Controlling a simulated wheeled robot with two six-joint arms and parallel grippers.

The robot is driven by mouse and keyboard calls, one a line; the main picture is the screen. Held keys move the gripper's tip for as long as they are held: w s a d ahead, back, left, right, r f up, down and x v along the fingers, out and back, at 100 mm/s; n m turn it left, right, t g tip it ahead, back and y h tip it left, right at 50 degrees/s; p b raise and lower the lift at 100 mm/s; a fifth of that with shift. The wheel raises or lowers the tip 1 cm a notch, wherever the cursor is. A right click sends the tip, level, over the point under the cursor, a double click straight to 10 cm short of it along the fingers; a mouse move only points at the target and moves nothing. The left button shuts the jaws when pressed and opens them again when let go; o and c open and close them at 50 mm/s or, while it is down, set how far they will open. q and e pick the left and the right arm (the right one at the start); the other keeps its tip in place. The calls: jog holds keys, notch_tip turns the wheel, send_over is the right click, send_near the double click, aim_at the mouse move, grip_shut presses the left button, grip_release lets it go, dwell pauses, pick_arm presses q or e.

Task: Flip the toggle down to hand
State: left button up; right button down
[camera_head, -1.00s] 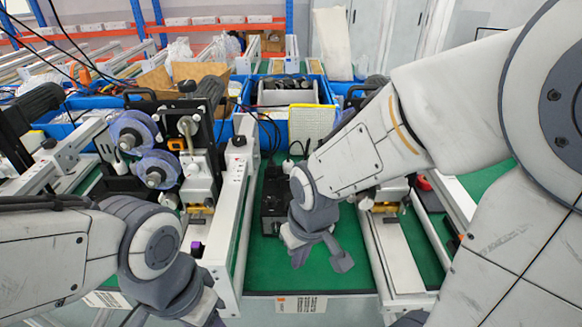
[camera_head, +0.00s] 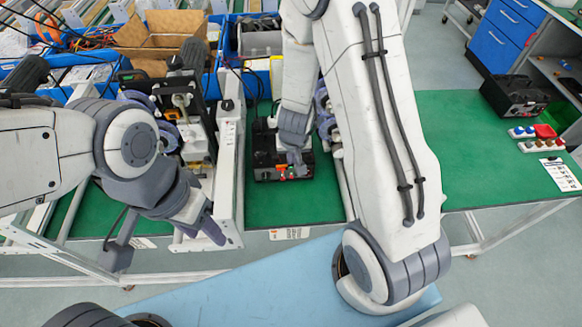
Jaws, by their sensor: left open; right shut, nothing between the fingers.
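A black box (camera_head: 268,172) with small red-orange parts (camera_head: 283,168) on its front stands on the green table between the machine rails. The toggle itself is too small to tell apart. My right gripper (camera_head: 298,163) is shut and empty, pointing down at the front of this box. It covers part of the box, and I cannot tell whether it touches it. My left gripper (camera_head: 166,246) is open and empty, at the table's front edge, to the left of the box.
A machine with reels and rails (camera_head: 228,165) stands left of the box. Blue bins (camera_head: 262,78) stand behind. On the right, the green table (camera_head: 455,125) is largely clear, with another black box (camera_head: 515,98) and small switch blocks (camera_head: 541,145). A blue surface (camera_head: 235,290) lies in front.

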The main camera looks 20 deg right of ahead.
aim_at(290, 170)
jog(key=shift+f, duration=0.15)
jog(key=b+x, duration=0.4)
jog(key=x, duration=0.5)
jog(key=shift+d+f+b, duration=0.1)
jog(key=shift+b, duration=0.3)
jog(key=shift+w+f, duration=0.2)
jog(key=shift+f, duration=0.15)
